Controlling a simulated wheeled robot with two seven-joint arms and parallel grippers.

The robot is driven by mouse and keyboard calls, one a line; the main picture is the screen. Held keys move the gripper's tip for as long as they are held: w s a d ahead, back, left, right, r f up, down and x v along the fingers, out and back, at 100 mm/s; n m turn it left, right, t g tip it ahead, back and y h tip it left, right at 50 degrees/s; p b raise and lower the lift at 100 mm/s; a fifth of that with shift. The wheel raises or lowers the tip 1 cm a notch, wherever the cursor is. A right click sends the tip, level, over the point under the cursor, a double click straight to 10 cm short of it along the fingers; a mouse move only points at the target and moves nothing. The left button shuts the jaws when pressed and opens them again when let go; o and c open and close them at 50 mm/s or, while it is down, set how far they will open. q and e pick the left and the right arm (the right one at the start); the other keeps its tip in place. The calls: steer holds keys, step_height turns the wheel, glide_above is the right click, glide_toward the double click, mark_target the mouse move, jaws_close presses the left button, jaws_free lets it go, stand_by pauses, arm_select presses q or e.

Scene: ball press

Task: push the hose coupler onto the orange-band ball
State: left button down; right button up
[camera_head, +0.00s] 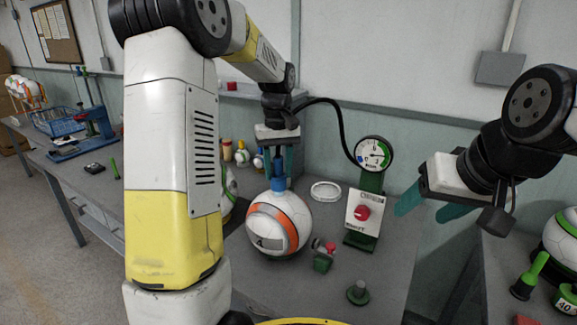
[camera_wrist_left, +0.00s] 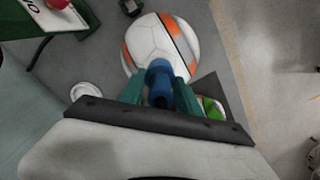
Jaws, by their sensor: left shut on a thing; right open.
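The orange-band ball (camera_head: 279,224) is white with an orange band and stands on the table; it also shows in the left wrist view (camera_wrist_left: 150,45). My left gripper (camera_head: 279,178) points down above the ball, shut on the blue hose coupler (camera_head: 278,184). In the left wrist view the coupler (camera_wrist_left: 159,80) sits between the green fingers, over the top of the ball. Its lower end appears to meet the ball, but I cannot tell whether it is pushed on. My right gripper (camera_head: 430,205) is open and empty at the right, apart from the ball.
A white ring (camera_head: 326,192), a small green block with a red knob (camera_head: 324,256) and a green peg base (camera_head: 358,292) are near the ball. Another ball (camera_head: 229,190) is partly hidden by my arm.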

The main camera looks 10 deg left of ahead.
mark_target(278, 157)
arm_select(q)
steer(key=shift+f, duration=0.2)
steer(key=c, duration=0.8)
jaws_free()
steer(key=shift+o, duration=0.2)
steer(key=shift+r, duration=3.95)
steer(key=s+d+m+t+h, duration=0.2)
steer(key=s+m+t, duration=0.3)
steer(key=s, duration=1.9)
steer(key=shift+s+d+r+m+t, duration=0.2)
steer(key=shift+r+m+t, duration=0.1)
steer(key=shift+r+t, duration=0.25)
